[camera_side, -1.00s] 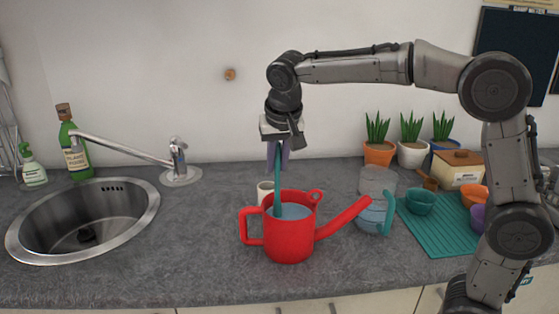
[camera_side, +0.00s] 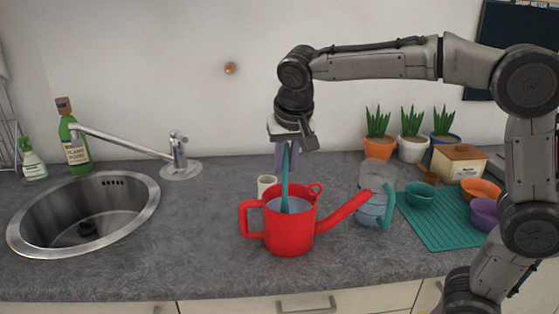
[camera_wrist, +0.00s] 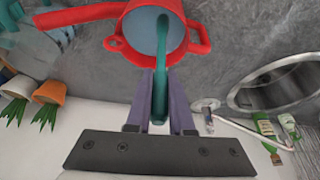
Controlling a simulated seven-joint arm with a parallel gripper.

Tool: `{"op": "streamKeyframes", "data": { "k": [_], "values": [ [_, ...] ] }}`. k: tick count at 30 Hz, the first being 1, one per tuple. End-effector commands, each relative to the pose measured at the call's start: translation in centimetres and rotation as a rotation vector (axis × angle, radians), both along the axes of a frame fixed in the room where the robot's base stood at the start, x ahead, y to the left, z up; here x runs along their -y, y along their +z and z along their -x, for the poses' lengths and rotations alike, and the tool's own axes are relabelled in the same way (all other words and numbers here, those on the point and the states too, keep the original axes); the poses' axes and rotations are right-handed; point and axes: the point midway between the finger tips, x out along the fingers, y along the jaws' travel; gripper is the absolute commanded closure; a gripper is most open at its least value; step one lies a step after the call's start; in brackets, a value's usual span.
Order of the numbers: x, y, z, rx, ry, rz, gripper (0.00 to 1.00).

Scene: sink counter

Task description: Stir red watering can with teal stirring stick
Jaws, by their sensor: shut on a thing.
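The red watering can (camera_side: 290,232) stands upright on the counter, its spout pointing right and its handle left in the side view. It holds bluish water (camera_wrist: 146,30). My gripper (camera_side: 286,160) is above the can, shut on the upper part of the teal stirring stick (camera_side: 285,185). The stick runs down steeply through the can's open top, and its lower end is hidden inside the can. In the wrist view, the stick (camera_wrist: 161,80) lies between my two purple fingers and reaches into the red can (camera_wrist: 197,38).
A clear blue pitcher (camera_side: 371,212) stands just right of the spout. A teal mat (camera_side: 440,230) with bowls lies further right. The sink (camera_side: 85,212) is at left; the counter between sink and can is clear.

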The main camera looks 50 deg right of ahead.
Motion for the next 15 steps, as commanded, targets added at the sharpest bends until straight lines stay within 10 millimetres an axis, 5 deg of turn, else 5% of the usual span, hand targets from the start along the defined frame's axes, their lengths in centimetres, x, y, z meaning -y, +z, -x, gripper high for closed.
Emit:
{"op": "streamKeyframes", "data": {
  "k": [15],
  "values": [
    [0.54,-0.02,1.51,0.0,-0.001,0.0,1.0]
  ]
}}
